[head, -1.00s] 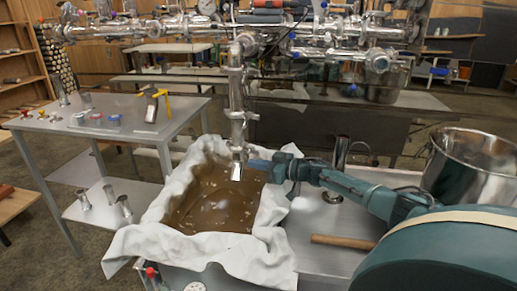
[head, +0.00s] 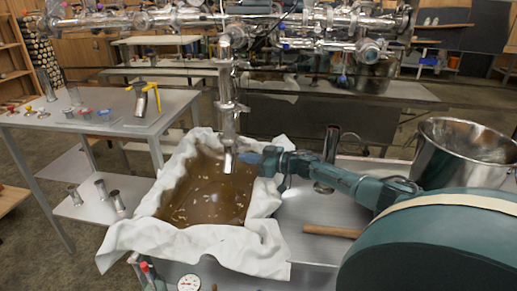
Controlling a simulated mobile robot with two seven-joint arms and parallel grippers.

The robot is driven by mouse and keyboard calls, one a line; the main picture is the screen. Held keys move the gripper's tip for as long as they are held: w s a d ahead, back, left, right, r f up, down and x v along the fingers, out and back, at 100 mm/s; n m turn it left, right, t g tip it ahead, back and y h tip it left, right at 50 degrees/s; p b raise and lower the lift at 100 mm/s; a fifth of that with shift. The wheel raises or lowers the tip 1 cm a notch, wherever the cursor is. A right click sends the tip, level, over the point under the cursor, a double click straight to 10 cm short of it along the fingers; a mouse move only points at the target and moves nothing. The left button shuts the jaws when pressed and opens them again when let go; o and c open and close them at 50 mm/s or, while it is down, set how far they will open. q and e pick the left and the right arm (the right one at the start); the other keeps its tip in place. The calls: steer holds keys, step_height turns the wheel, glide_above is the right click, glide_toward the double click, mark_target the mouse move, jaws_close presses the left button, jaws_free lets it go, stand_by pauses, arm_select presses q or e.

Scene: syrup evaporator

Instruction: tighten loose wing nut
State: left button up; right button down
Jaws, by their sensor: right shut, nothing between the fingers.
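My right gripper (head: 245,158) is shut with nothing in it. Its tip is close to the right side of the lower end of a shiny vertical pipe (head: 228,122); I cannot tell whether it touches. The pipe has clamp bands, one at mid-height (head: 229,107), and hangs from the overhead steel pipework (head: 170,19). The wing nut is too small, or hidden near the gripper, to make out. My left gripper is not in view.
Below the pipe is a cloth-lined (head: 198,250) pan of brown liquid (head: 205,192). A steel pot (head: 440,165) stands to the right, a wooden handle (head: 331,231) lies on the counter. A side table (head: 60,125) with small parts stands left.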

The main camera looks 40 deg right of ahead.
arm_select(q)
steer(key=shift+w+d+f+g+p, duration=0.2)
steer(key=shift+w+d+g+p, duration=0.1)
steer(key=shift+p, duration=0.65)
arm_select(e)
steer(key=v, duration=1.2)
